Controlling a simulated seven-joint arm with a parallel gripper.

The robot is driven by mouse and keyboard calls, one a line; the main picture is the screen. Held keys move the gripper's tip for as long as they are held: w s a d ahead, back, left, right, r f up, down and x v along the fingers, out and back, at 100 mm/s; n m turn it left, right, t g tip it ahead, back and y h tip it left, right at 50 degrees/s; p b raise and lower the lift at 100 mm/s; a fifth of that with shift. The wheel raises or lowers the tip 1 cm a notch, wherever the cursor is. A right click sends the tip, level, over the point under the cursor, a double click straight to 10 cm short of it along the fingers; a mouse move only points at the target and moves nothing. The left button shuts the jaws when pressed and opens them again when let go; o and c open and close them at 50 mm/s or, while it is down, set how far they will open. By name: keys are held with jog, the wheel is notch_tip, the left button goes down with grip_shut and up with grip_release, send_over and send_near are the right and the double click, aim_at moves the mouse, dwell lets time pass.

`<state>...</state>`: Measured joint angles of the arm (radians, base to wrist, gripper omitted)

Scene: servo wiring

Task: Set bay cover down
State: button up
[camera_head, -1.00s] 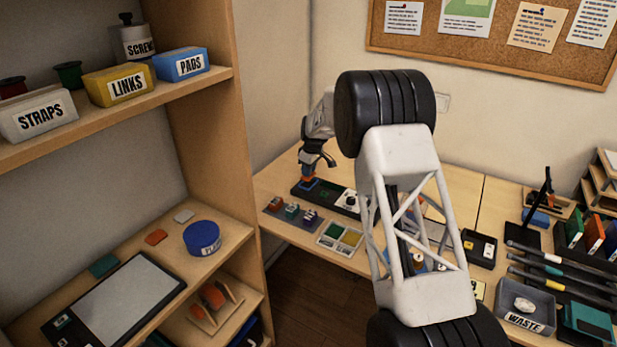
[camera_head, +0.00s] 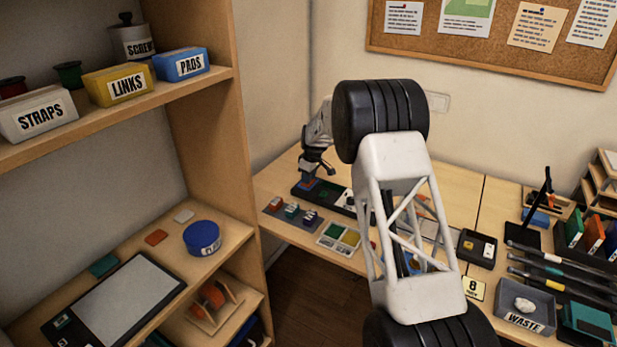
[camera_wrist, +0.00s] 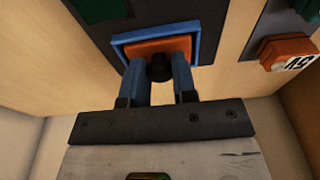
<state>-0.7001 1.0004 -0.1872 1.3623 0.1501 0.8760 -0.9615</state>
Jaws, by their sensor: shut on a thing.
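The bay cover (camera_wrist: 150,50) is an orange plate with a dark knob, seen in the wrist view. It lies within or just over a blue frame (camera_wrist: 205,48); I cannot tell whether it rests on it. My gripper (camera_wrist: 158,67) has its two blue fingers shut on the knob, partly hiding the cover. In the head view my gripper (camera_head: 318,167) is small, above the left end of a dark board (camera_head: 330,197) on the far table. The cover is barely discernible beneath it there.
An orange block labelled 5V (camera_wrist: 288,50) lies right of the cover in the wrist view. In the head view, a mat with small coloured connectors (camera_head: 290,212) and a sectioned tray (camera_head: 338,238) lie in front of the board. A waste bin (camera_head: 524,305) stands at right.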

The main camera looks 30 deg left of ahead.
aim_at(312, 183)
jog(key=shift+f, duration=0.1)
dwell(0.3)
jog(key=o, duration=0.9)
jog(key=shift+d+r, duration=0.3)
jog(key=shift+r, duration=1.75)
jog(key=shift+d+r, duration=0.3)
jog(key=shift+r, duration=1.7)
jog(key=shift+d+r, duration=0.3)
jog(key=shift+r, duration=1.75)
